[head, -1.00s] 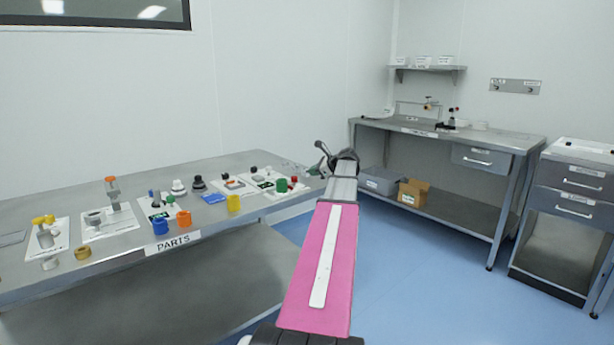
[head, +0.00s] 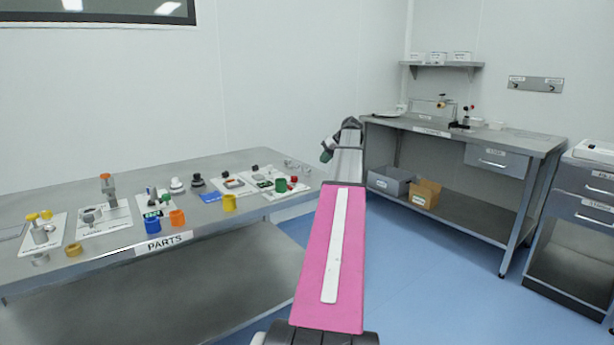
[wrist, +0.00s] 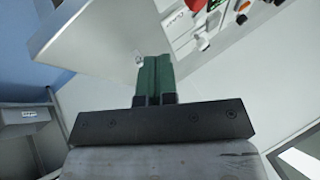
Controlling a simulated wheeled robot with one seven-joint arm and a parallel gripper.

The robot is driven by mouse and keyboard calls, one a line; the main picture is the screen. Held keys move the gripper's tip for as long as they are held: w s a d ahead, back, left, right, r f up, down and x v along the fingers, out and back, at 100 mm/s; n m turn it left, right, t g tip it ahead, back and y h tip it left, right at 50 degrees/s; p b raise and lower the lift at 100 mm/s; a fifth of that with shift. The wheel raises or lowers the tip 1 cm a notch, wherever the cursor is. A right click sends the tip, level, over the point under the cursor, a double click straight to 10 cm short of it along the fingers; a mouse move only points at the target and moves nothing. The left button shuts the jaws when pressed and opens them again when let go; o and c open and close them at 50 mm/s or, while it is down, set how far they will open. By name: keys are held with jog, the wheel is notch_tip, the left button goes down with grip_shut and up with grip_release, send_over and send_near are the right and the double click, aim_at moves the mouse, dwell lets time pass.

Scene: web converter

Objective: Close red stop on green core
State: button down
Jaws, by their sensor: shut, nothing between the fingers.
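The green core (head: 281,185) is a short green cylinder on a white card at the right end of the parts table. A small red part (head: 293,179), likely the red stop, is just right of it on the same card. In the wrist view a red part (wrist: 195,5) is cut off by the top edge. My gripper (head: 325,155) is above and to the right of them, off the table's right end. Its green fingers (wrist: 154,78) are together in the wrist view, with nothing between them.
The parts table (head: 60,270) holds several other cards, coloured rings and fittings to the left. A second workbench (head: 395,124) stands at the back right, with a grey bin (head: 388,181) and a cardboard box (head: 425,193) on its lower shelf. Blue floor lies between.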

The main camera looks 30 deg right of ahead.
aim_at(296, 178)
jog(key=shift+n, duration=0.5)
jog(key=x, duration=0.9)
jog(key=shift+w+f, duration=0.1)
jog(key=shift+f, duration=0.15)
jog(key=a, duration=0.3)
jog(key=shift+w+a+f, duration=0.1)
jog(key=shift+w, duration=0.2)
jog(key=shift+w+a, duration=0.1)
jog(key=shift+a, duration=0.35)
jog(key=shift+a, duration=1.8)
jog(key=shift+d, duration=0.1)
